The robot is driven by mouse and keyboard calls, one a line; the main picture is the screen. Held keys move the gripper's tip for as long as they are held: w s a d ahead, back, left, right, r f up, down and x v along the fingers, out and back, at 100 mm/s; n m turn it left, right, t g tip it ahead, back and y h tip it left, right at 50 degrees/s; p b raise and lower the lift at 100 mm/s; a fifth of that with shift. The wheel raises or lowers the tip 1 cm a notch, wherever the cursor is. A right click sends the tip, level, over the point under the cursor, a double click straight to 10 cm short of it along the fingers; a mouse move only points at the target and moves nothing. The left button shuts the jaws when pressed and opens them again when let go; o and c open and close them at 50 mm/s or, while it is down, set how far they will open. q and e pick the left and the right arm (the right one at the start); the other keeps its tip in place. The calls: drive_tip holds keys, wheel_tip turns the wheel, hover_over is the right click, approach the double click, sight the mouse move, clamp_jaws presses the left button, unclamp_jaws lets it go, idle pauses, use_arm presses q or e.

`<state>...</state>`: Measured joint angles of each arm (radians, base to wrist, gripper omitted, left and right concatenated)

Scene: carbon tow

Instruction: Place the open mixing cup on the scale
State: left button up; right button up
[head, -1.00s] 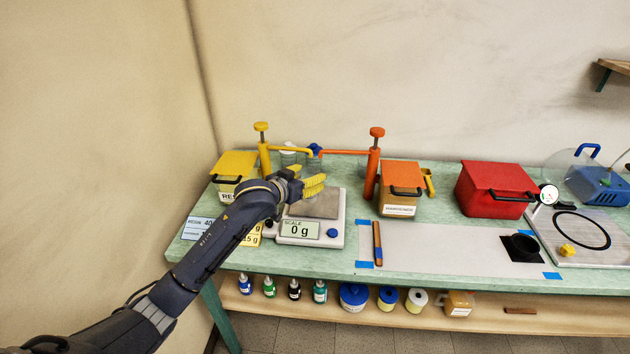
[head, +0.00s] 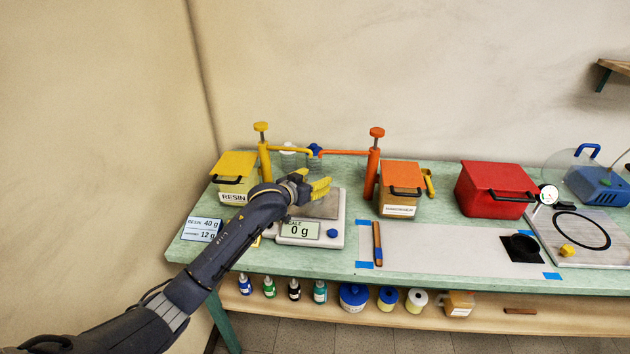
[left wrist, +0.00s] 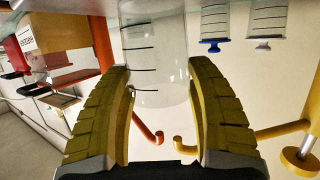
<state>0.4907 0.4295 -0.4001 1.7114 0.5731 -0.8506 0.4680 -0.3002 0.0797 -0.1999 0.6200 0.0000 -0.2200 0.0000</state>
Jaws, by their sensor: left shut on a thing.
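The open mixing cup (left wrist: 155,45) is clear with dark graduation lines and shows between the yellow fingers in the left wrist view, where the scene appears upside down. My left gripper (head: 320,188) is shut on it. In the head view the cup is hard to make out behind the fingers. The scale (head: 338,240) is white with a grey plate (head: 322,207) and its display reads 0 g. The gripper is over the back left part of the plate. I cannot tell whether the cup touches the plate. My right gripper is not in view.
Yellow (head: 264,160) and orange (head: 372,165) pumps stand behind the scale, spouts facing each other. Lidded cups, blue (left wrist: 211,25) and pale (left wrist: 264,22), stand at the back. The resin box (head: 233,180) is left, the hardener box (head: 400,185) right. A stick (head: 377,245) lies right of the scale.

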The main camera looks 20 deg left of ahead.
use_arm(q)
drive_tip(key=shift+f, duration=0.1)
drive_tip(key=o, duration=0.9)
drive_tip(key=v, duration=1.2)
drive_tip(key=shift+a, duration=0.1)
